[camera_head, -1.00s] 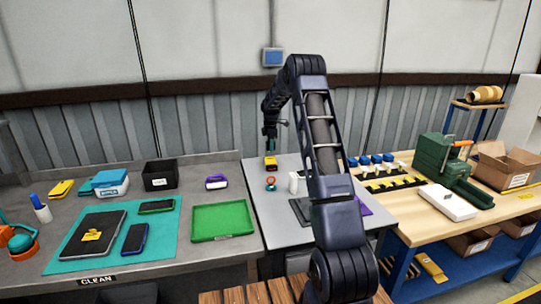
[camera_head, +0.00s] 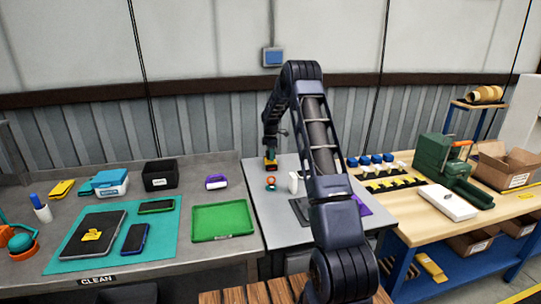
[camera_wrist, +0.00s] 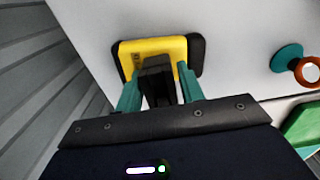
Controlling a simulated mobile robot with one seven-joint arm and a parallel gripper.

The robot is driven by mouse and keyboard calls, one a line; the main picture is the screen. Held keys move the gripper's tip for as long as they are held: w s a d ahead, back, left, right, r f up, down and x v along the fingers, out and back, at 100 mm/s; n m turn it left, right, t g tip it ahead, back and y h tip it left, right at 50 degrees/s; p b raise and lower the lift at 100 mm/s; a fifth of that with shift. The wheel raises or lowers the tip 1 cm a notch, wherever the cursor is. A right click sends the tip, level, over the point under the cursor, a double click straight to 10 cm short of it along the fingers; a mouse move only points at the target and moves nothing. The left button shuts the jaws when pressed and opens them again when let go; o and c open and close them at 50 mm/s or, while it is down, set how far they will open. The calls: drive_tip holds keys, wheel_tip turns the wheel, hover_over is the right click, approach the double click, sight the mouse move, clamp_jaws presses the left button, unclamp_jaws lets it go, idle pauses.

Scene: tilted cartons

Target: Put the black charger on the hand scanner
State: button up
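The hand scanner (camera_wrist: 148,48) is a yellow device with black ends, lying on the light grey table; in the head view it shows small (camera_head: 271,168) under my gripper. The black charger (camera_wrist: 156,78) is a dark block between the teal fingers of my gripper (camera_wrist: 159,76), low over the scanner's yellow face. My gripper looks shut on the charger. In the head view my gripper (camera_head: 270,151) points down right at the scanner. The charger's underside is hidden, so I cannot tell whether it touches the scanner.
An orange ring on a teal base (camera_wrist: 288,58) stands to the right of the scanner. A white upright object (camera_head: 293,182) stands farther right. A green tray (camera_head: 222,221) lies on the left bench. A ribbed wall (camera_wrist: 35,85) is close behind the table.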

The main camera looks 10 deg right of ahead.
drive_tip(key=shift+o, duration=0.9)
drive_tip(key=shift+r, duration=0.1)
wheel_tip(320, 180, up, 12)
drive_tip(key=s+a+r+m+t, duration=0.1)
drive_tip(key=s+r+m, duration=0.3)
drive_tip(key=s+r, duration=0.85)
drive_tip(key=s+a+r+m+t, duration=0.15)
drive_tip(key=s+r, duration=0.25)
drive_tip(key=s, duration=0.4)
drive_tip(key=s+r+m, duration=0.3)
drive_tip(key=s, duration=0.5)
drive_tip(key=s+f+m, duration=0.1)
drive_tip(key=s+m, duration=0.2)
drive_tip(key=s, duration=0.7)
drive_tip(key=s+f+m+t, duration=0.1)
drive_tip(key=s+f+m, duration=0.1)
drive_tip(key=s, duration=0.8)
drive_tip(key=s+f+m+t, duration=0.1)
drive_tip(key=s+m, duration=0.3)
drive_tip(key=s, duration=0.6)
drive_tip(key=shift+s+a+f, duration=0.2)
drive_tip(key=shift+s+f, duration=0.1)
drive_tip(key=shift+f, duration=0.15)
